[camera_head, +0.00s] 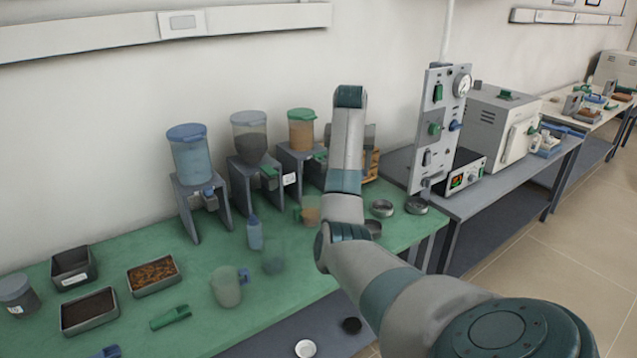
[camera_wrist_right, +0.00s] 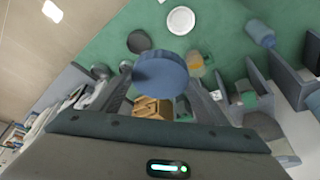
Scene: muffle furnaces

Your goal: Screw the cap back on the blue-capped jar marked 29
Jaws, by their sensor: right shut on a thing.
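A round blue cap (camera_wrist_right: 160,75) lies between the fingers of my right gripper (camera_wrist_right: 160,88) in the right wrist view. The gripper is shut on it, and the cap is seen from its flat face. Whether a jar is attached to it is hidden. In the head view my right arm reaches over the green bench (camera_head: 200,262), and its gripper is hidden behind the arm. A lidded jar with a white label (camera_head: 17,296) stands at the bench's left end; its number is too small to read. I cannot identify the jar marked 29. My left gripper is not in view.
Hoppers with blue (camera_head: 190,152), grey (camera_head: 250,140) and green (camera_head: 301,132) lids stand along the wall. A furnace (camera_head: 500,125) stands on the grey bench at right.

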